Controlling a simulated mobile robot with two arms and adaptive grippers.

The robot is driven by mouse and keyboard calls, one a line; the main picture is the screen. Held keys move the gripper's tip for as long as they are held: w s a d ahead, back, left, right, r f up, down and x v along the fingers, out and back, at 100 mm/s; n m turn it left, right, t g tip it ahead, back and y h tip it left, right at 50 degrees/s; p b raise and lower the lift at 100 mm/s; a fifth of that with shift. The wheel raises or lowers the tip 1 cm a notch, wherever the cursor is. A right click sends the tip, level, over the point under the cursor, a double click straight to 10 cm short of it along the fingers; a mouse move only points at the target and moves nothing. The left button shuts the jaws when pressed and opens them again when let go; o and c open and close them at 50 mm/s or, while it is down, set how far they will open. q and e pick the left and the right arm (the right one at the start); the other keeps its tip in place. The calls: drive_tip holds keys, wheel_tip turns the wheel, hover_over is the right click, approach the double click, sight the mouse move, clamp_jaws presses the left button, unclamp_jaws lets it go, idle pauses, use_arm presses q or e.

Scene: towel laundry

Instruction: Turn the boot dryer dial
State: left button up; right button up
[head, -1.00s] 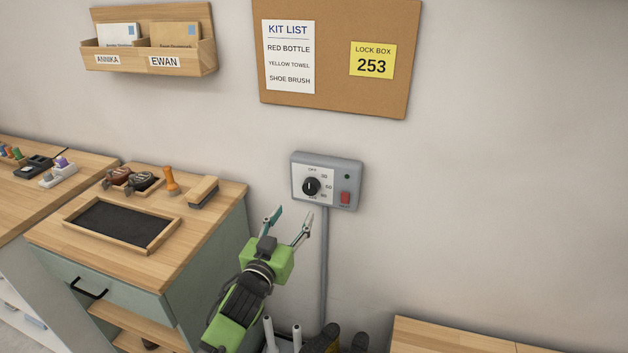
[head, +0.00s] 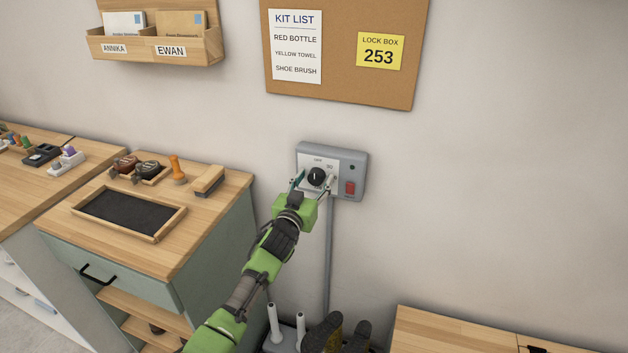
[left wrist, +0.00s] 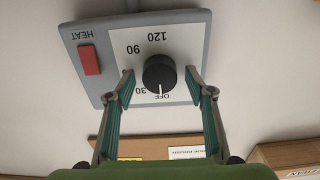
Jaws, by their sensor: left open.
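The boot dryer's grey control box (head: 346,158) is fixed to the wall, with a black dial (head: 317,176), a red switch (head: 350,187) and a dark indicator. My left gripper (head: 312,184) is open, its fingers on either side of the dial. In the left wrist view the box looks upside down. There the dial (left wrist: 159,73) lies between the tips of the left gripper (left wrist: 159,85), with gaps on both sides. Its white mark points to OFF. The red HEAT switch (left wrist: 90,60) is beside the dial plate. My right gripper is not in view.
A wooden-topped cabinet (head: 110,240) with a dark tray and brushes stands to the left. Boots (head: 345,335) and white upright posts (head: 273,322) are below the box. A wooden bench (head: 450,335) is at lower right. A cork board (head: 345,85) hangs above.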

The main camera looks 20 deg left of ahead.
use_arm(q)
drive_tip(key=c, duration=1.1)
